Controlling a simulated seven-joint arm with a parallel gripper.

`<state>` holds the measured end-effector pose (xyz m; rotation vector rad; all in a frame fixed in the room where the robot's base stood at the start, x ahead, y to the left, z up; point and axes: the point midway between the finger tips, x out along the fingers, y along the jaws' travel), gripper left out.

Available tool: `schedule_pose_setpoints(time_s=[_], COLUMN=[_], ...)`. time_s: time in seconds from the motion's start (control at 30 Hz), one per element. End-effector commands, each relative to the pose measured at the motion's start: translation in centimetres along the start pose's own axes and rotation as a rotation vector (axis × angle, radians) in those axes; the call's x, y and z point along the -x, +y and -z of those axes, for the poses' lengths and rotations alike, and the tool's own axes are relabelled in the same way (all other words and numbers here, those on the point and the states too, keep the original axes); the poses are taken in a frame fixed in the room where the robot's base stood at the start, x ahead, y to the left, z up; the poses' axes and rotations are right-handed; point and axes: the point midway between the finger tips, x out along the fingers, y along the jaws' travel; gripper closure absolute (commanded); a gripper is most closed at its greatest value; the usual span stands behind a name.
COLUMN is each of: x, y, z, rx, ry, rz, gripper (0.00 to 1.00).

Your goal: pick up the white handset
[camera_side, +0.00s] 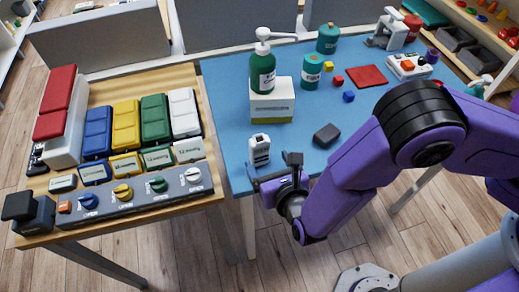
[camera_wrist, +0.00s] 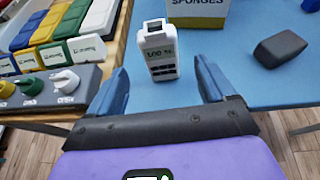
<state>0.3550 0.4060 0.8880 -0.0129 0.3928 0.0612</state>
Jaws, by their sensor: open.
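The white handset (camera_side: 259,149) stands on the blue table (camera_side: 225,100) near its front left edge. My gripper (camera_side: 275,172) is in front of the handset, at the table's front edge. In the wrist view my gripper (camera_wrist: 163,82) shows its two blue fingers spread wide, with nothing between the tips. The handset appears apart from both fingers.
A sponge box (camera_side: 272,103) with a green pump bottle (camera_side: 262,72) on it stands behind the handset. A dark grey block (camera_side: 327,135) lies to the right. A wooden table (camera_side: 90,215) with a control panel (camera_side: 130,202) and coloured pads is on the left.

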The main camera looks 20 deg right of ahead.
Motion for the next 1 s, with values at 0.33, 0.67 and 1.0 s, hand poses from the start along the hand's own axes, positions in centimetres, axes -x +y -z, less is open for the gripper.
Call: schedule_pose_setpoints(time_s=[0.33, 0.67, 1.0], x=[-4.1, -7.8, -9.3], y=[0.0, -0.1, 0.0], z=[0.0, -0.2, -0.2], rx=[-0.001, -0.002, 0.0], ry=[0.0, 0.0, 0.0], rz=[0.001, 0.003, 0.0], gripper=[0.17, 0.17, 0.17])
